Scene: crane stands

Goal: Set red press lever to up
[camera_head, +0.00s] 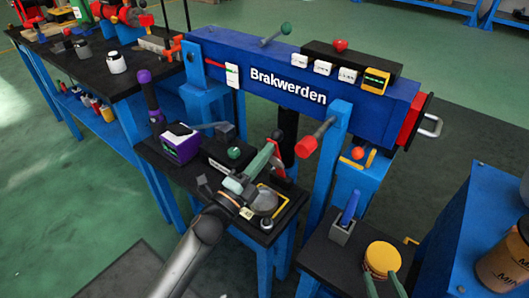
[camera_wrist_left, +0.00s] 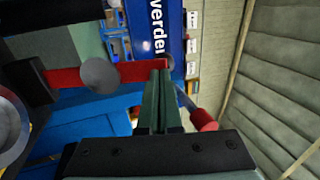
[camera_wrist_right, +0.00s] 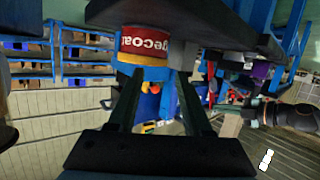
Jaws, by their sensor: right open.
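A lever with a red grip (camera_head: 306,146) hangs on a thin rod by the blue post below the Brakwerden machine. The grip points down and to the left. A red grip also shows in the left wrist view (camera_wrist_left: 205,121), right of my fingers. My left gripper (camera_head: 266,152) is beside the lever, to its left, with its green fingers together. A red bar (camera_wrist_left: 85,77) passes by their tips; I cannot tell whether they touch it.
The Brakwerden machine (camera_head: 300,75) bears a green-knobbed lever (camera_head: 276,35) and several buttons. A purple device (camera_head: 181,143) stands on the black side table, left of my left arm. A blue-handled lever (camera_head: 348,212) stands left of the can. A blue cabinet (camera_head: 470,230) is at the right.

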